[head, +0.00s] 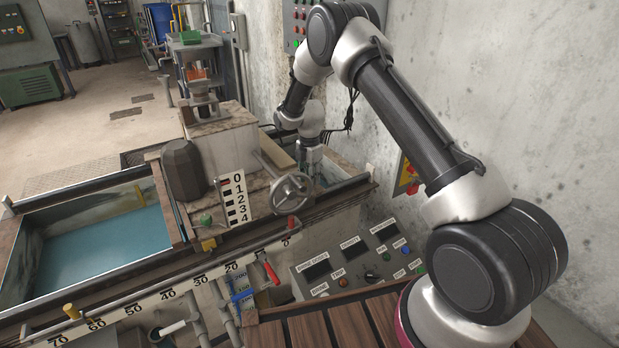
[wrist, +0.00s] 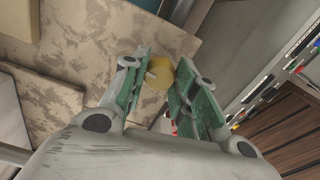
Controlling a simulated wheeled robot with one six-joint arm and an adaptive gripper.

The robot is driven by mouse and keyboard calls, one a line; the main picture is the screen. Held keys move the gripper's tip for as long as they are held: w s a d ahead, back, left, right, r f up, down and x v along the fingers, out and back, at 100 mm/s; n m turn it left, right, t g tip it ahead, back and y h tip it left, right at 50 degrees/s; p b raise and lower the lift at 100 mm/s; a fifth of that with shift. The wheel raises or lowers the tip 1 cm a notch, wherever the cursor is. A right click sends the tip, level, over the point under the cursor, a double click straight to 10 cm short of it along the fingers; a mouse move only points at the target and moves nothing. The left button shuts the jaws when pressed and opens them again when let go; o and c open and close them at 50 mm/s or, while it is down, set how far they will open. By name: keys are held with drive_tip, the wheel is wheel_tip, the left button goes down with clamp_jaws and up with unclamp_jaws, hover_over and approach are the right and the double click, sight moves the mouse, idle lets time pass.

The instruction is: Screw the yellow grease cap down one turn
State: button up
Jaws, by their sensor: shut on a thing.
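The yellow grease cap (wrist: 160,72) shows in the wrist view as a small round yellow piece with a pale stub on its near side. My gripper (wrist: 157,80) has its two green-lined fingers on either side of the cap and is shut on it. In the head view my gripper (head: 311,160) points down behind the grey handwheel, beside the stained machine block. The cap between the fingers cannot be made out in the head view. How far the cap is screwed down cannot be told.
The handwheel (head: 292,193) stands close in front of my gripper. A 0-to-4 scale plate (head: 233,199) and a dark rounded housing (head: 185,170) are to its left. A concrete wall (head: 540,120) is to the right. A button panel (head: 360,262) is below, and a blue-floored tank (head: 105,247) lies left.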

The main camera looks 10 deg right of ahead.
drive_tip(key=m, duration=0.4)
drive_tip(key=shift+m, duration=0.3)
drive_tip(key=m, duration=1.1)
drive_tip(key=shift+m, duration=0.3)
drive_tip(key=m, duration=0.3)
drive_tip(key=shift+m, duration=0.3)
drive_tip(key=m, duration=0.4)
drive_tip(key=shift+m, duration=0.3)
drive_tip(key=m, duration=0.4)
drive_tip(key=shift+m, duration=2.4)
